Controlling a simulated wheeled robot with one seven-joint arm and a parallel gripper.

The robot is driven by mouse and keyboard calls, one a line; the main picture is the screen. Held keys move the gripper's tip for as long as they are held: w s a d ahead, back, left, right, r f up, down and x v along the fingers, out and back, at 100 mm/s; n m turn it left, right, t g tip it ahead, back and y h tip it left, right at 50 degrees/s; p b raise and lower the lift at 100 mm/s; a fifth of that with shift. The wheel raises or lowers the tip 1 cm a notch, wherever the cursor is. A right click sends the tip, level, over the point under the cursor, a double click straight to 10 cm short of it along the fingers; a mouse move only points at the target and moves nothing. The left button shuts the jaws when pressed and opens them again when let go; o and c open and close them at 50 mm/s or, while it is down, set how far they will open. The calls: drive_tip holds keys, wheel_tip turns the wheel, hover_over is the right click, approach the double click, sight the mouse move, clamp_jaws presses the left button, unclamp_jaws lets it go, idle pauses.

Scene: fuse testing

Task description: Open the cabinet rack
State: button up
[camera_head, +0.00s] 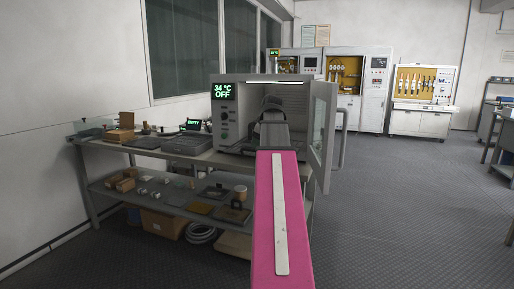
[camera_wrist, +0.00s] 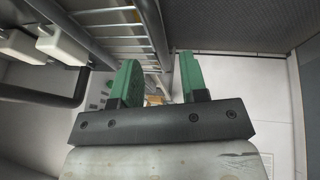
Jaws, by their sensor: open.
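The cabinet (camera_head: 229,92) is a grey box on the bench, with a lit display reading 34 °C OFF. Its glass door (camera_head: 320,120) stands open to the right. My arm reaches into the cabinet, and my gripper is largely hidden there in the head view. In the wrist view my gripper (camera_wrist: 160,78) shows two green fingers, apart, with no object clearly held. The wire rack (camera_wrist: 112,20) with grey bars lies at the upper left. One thick bar comes down toward the gap between the fingers; I cannot tell whether they touch it.
The bench (camera_head: 88,148) carries boxes and a grey unit reading EMPTY (camera_head: 193,125) left of the cabinet. Its lower shelf holds boxes and small parts. More cabinets (camera_head: 376,85) stand at the back wall. The floor (camera_head: 410,210) on the right is clear.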

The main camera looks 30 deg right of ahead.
drive_tip(key=v, duration=0.8)
drive_tip(key=shift+f, duration=0.1)
idle(0.3)
